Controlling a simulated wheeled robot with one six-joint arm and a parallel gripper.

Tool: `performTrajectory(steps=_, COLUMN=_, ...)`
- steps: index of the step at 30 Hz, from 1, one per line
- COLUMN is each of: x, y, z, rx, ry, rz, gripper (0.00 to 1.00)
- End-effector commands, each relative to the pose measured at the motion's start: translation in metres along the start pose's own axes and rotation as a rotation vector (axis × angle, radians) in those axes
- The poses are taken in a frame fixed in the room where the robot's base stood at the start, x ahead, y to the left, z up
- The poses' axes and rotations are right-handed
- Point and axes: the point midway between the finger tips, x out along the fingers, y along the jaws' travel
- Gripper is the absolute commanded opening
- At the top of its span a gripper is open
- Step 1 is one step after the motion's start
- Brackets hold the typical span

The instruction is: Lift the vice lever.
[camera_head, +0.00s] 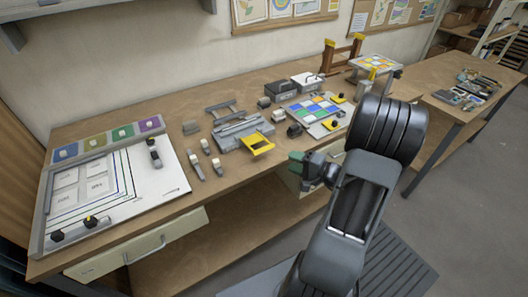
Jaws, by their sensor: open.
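A grey vice-like fixture (238,129) sits on the wooden workbench, near the middle of its front half. A yellow U-shaped lever (259,146) sticks out from its front right side, low and close to the bench's front edge; it looks like the vice lever. My gripper (297,167), with green on its tip, is to the right of and a little below the lever in the picture, apart from it. It is open and empty. My arm hides part of the bench front and the drawer behind it.
A white board with drawings (150,177) fills the bench's left end. Small grey blocks (205,146) lie left of the fixture. A panel of coloured tiles (311,107) and grey boxes (280,90) stand right of it. A second table (438,93) is at the right.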

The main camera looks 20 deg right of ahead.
Motion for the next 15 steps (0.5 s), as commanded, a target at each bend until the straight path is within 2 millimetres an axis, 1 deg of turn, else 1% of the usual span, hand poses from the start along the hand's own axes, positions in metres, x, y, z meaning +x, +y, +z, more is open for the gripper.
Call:
performTrajectory(steps=2, x=0.003, y=0.002, z=-0.005, rx=0.003, ry=0.023, rz=-0.012, gripper=0.43)
performTrajectory(steps=5, x=0.016, y=0.002, z=-0.007, rx=0.003, ry=0.029, rz=-0.016, gripper=0.43)
performTrajectory(steps=15, x=0.082, y=0.0, z=-0.008, rx=0.004, ry=0.025, rz=-0.013, gripper=0.43)
